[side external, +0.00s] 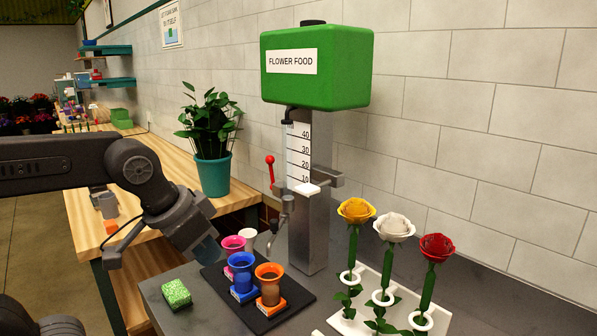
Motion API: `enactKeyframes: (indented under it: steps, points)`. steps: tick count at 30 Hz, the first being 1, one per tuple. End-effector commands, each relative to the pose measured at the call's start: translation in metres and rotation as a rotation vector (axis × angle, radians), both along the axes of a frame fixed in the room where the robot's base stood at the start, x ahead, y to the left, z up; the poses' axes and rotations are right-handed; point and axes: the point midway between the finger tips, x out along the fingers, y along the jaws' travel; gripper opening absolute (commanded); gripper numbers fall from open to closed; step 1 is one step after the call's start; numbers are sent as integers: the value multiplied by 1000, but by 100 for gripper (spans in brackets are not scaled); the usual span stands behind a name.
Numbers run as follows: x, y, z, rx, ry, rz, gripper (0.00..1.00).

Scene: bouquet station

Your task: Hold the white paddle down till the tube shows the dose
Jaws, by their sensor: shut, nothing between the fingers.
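The white paddle (307,188) sticks out at the foot of the dispenser's tube, in front of the grey column. The tube's white scale (299,152) reads 10 to 40; I cannot make out a liquid level in it. Above it is the green tank (316,68) labelled FLOWER FOOD. My gripper (207,252) points down at the left, apart from the paddle and well below and left of it. It is shut and empty, though its fingers are hard to make out separately.
A black mat (290,318) holds pink, white, blue and orange cups below the spout. A red-knobbed lever (270,172) stands left of the tube. A green sponge (176,293) lies at left. A white rack (350,325) holds yellow, white and red roses. A potted plant (212,173) stands behind.

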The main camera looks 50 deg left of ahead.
Motion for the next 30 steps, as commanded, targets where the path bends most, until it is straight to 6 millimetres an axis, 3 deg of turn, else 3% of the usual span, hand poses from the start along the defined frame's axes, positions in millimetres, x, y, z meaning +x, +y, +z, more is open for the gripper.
enactKeyframes:
  steps: [6, 15, 24, 30]
  points:
    - [50, 5, 62, 1, 40, 4, 0]
    - [115, 15, 129, 1, 94, 5, 0]
    - [172, 27, 172, 0, 147, 2, 0]
    - [195, 34, 185, -2, 172, -1, 0]
